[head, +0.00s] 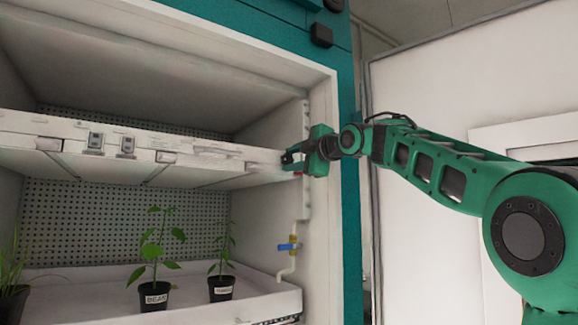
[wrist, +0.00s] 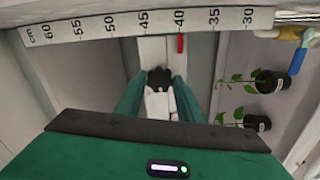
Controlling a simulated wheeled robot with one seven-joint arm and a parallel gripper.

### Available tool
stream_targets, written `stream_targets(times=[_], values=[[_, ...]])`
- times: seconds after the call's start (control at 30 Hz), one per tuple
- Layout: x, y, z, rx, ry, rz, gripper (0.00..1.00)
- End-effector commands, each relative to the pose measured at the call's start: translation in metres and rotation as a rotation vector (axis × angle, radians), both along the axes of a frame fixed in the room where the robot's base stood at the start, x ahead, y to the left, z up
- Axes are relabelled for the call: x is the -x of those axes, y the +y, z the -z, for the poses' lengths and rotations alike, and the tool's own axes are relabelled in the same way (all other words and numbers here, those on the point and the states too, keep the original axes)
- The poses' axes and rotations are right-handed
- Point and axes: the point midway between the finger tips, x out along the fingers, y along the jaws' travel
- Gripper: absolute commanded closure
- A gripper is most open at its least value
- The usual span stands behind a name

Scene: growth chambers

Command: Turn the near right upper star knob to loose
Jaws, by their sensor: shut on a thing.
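The near right upper star knob (wrist: 159,79) is a dark, lobed knob on a white upright strip in the wrist view. My gripper (wrist: 157,90) has its two green fingers on either side of it, shut on the knob. In the head view my gripper (head: 293,158) reaches in at the right front end of the white upper shelf (head: 230,160), and the knob is hidden there by the fingers. Whether the knob is tight or loose cannot be told.
A centimetre scale (wrist: 150,24) and a red marker (wrist: 180,43) are close by. A blue-handled valve (head: 288,246) is on a pipe below my gripper. Potted plants (head: 155,296) stand on the lower tray. The chamber's teal frame (head: 349,220) is close on the right.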

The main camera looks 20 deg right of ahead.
Motion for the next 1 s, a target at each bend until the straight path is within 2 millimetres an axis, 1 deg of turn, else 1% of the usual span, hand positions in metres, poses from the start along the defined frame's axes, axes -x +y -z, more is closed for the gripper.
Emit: stream_targets(times=[0.03, 0.07, 0.1, 0.13, 0.43, 0.57, 0.67, 0.9, 1.0], values=[[0.001, 0.002, 0.001, 0.002, 0.002, -0.005, 0.88], [0.001, 0.002, 0.001, 0.002, 0.002, -0.005, 0.59], [0.001, 0.002, 0.001, 0.002, 0.002, -0.004, 0.49], [0.000, 0.002, 0.001, 0.002, 0.002, -0.004, 0.47], [0.001, 0.000, 0.000, 0.000, 0.001, -0.001, 0.47], [0.010, -0.003, -0.001, 0.000, -0.001, 0.000, 0.47], [0.024, -0.008, -0.001, 0.000, -0.001, 0.001, 0.47], [0.066, -0.021, 0.000, 0.000, 0.000, 0.000, 0.47], [0.081, -0.026, 0.001, 0.000, 0.001, -0.001, 0.47]])
